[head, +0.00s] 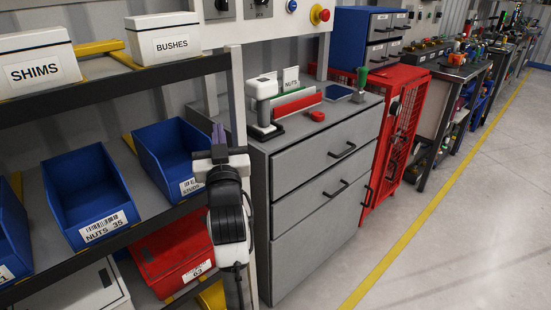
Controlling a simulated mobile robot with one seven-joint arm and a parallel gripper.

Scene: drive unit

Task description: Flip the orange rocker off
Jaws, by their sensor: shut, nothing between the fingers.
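I cannot make out an orange rocker in the head view. A pale panel (279,24) at the top centre carries dark switches (258,6), a blue button (292,6) and a red mushroom button on a yellow base (319,14). The panel is cut off by the top edge. My gripper (218,132) is in front of the shelf post, left of the grey cabinet and below the panel. Its fingers point up and are shut with nothing between them. It appears apart from the panel.
Shelves with blue bins (88,193) and a red bin (172,258) stand close on the left. A grey drawer cabinet (318,190) holds a white device (263,102) and a red knob (317,116). A red cage (398,135) stands beyond. The floor at right is clear.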

